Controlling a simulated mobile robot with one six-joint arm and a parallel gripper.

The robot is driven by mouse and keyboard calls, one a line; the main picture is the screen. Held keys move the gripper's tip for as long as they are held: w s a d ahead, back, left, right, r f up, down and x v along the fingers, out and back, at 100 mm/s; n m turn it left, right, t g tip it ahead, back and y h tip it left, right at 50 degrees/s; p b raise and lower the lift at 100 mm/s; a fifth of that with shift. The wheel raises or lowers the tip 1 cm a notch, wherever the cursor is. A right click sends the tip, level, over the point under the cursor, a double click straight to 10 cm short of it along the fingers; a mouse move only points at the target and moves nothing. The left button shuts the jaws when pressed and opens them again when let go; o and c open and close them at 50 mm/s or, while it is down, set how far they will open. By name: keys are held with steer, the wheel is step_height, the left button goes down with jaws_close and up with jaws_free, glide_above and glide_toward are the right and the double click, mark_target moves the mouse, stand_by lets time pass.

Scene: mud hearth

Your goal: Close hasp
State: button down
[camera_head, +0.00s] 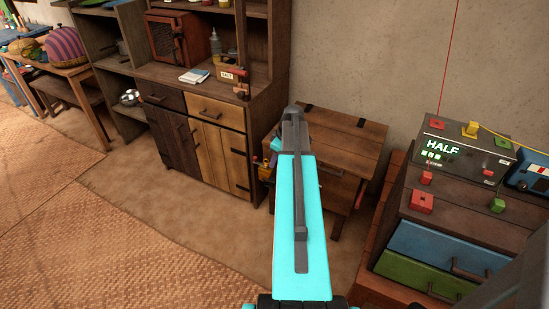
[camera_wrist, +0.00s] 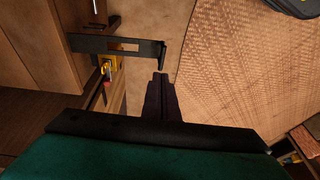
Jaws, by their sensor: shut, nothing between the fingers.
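In the wrist view a dark metal hasp strap (camera_wrist: 90,43) with a long slot reaches across the upper left, its far end bent. A small yellow metal fitting (camera_wrist: 108,67) shows just below the strap, beside a wooden edge; I cannot tell whether the slot sits over it. My gripper (camera_wrist: 161,76) is shut and empty, its dark fingertips just below and close to the strap's bent end; contact is unclear. In the head view the wooden chest (camera_head: 345,135) has its lid down, and my arm hides part of its front. The hasp cannot be made out there.
A wooden cabinet (camera_head: 215,145) stands left of the chest. A drawer unit (camera_head: 430,215) with a device reading HALF (camera_head: 455,150) stands close on the right. A woven mat (camera_head: 110,250) covers the open floor at the left.

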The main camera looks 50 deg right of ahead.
steer(key=x, duration=0.4)
steer(key=shift+p, duration=0.35)
steer(key=shift+s+a+f+p, duration=0.1)
steer(key=shift+f+p, duration=0.2)
steer(key=shift+f, duration=0.7)
steer(key=shift+a+f+p, duration=0.15)
steer(key=shift+f+p, duration=0.1)
steer(key=shift+f, duration=0.75)
